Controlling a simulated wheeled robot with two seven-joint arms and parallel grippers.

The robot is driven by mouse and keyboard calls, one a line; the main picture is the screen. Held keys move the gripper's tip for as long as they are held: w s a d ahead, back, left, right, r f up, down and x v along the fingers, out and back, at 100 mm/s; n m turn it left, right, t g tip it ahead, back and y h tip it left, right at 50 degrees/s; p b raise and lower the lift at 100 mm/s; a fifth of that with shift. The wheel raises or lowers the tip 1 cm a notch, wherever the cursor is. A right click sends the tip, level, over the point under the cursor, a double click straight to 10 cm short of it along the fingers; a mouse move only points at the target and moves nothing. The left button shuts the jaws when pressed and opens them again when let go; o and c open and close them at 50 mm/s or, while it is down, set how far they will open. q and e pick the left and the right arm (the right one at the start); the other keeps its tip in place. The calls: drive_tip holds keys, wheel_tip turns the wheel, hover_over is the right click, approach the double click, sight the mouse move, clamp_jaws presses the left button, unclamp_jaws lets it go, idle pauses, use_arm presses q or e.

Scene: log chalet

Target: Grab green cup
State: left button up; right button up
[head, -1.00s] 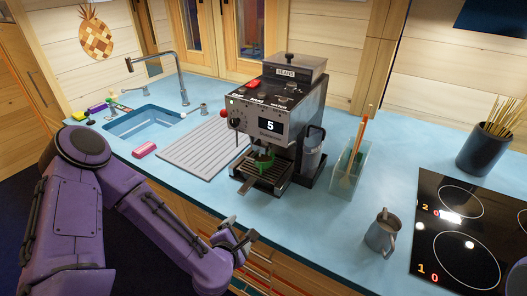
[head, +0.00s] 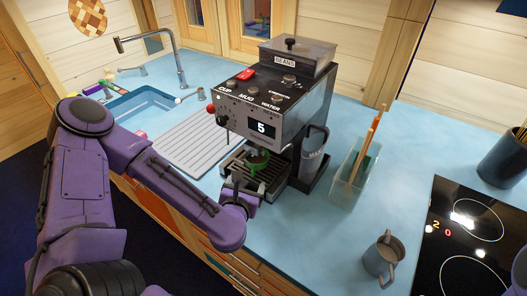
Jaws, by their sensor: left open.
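The green cup (head: 258,160) stands on the drip tray of the coffee machine (head: 275,105), under its spout. It is small, and the machine's body and spout partly cover it. My left gripper (head: 241,182) is open, just in front of the drip tray at the counter's front edge. It is close to the cup on the near side, and I see no contact with it.
A clear bin with sticks (head: 349,175) stands right of the machine. A grey-blue jug (head: 383,256) and a black cooktop (head: 462,235) are farther right. A ribbed drainboard (head: 190,142) and sink (head: 145,103) lie left.

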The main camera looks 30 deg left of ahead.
sight(252, 168)
use_arm(q)
drive_tip(key=b+x, duration=0.2)
drive_tip(key=x, duration=0.7)
drive_tip(key=shift+w+a+r, duration=0.1)
drive_tip(key=shift+w, duration=0.15)
drive_tip(key=shift+w+a+f, duration=0.15)
drive_tip(key=shift+w+f, duration=0.2)
drive_tip(key=shift+w, duration=0.1)
clamp_jaws()
